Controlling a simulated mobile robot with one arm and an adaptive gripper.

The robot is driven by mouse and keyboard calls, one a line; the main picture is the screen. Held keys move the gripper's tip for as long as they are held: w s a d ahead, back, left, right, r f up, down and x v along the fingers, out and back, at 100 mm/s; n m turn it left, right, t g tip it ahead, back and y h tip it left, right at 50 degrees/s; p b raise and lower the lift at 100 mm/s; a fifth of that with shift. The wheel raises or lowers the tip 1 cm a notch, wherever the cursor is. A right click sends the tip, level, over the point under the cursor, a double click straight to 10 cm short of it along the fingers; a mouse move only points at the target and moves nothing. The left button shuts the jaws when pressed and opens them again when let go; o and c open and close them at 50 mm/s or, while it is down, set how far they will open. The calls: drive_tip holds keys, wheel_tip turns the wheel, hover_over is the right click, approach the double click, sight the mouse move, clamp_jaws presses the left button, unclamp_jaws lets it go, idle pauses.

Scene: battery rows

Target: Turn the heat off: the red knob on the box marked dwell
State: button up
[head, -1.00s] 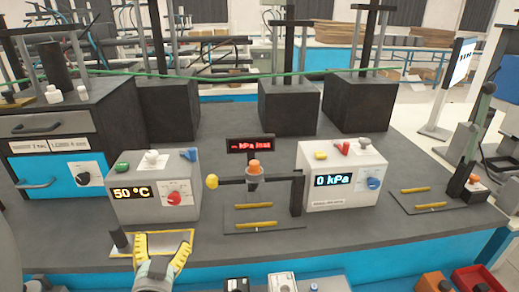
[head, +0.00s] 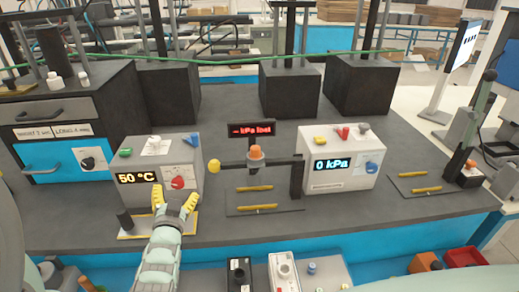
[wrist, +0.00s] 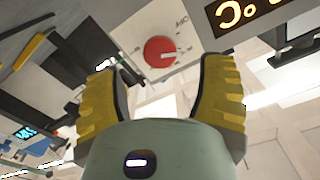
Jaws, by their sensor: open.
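The grey-white box (head: 158,152) on the left of the bench reads 50 °C on its orange display (head: 137,178). Its red knob (head: 178,183) is on the front face, right of the display, on a small white dial plate. Lettering on the box is too small to read. My gripper (head: 175,198) is in front of that face, just below the knob, its yellow fingers apart and nothing between them. In the wrist view the red knob (wrist: 159,50) shows ahead, beyond and between the open fingertips, apart from them.
A second box (head: 340,165) reading 0 kPa stands to the right. Between them is a stand with a yellow-ended horizontal arm (head: 230,165). A tray (head: 262,208) with yellow rods lies in front. A dark cylinder (head: 124,220) stands on a plate left of my gripper.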

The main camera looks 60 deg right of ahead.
sight(177, 184)
drive_tip(key=shift+p+x, duration=0.3)
drive_tip(key=shift+x, duration=2.1)
drive_tip(key=shift+w, duration=0.1)
drive_tip(key=shift+c, duration=0.3)
drive_tip(key=c, duration=1.1)
drive_tip(key=shift+r+n+p, duration=0.15)
drive_tip(key=shift+n+p, duration=0.25)
drive_tip(key=shift+n, duration=0.5)
drive_tip(key=n, duration=0.3)
drive_tip(key=shift+a+p, duration=0.1)
drive_tip(key=shift+p, duration=0.25)
drive_tip(key=o, duration=1.2)
drive_tip(key=shift+c, duration=0.2)
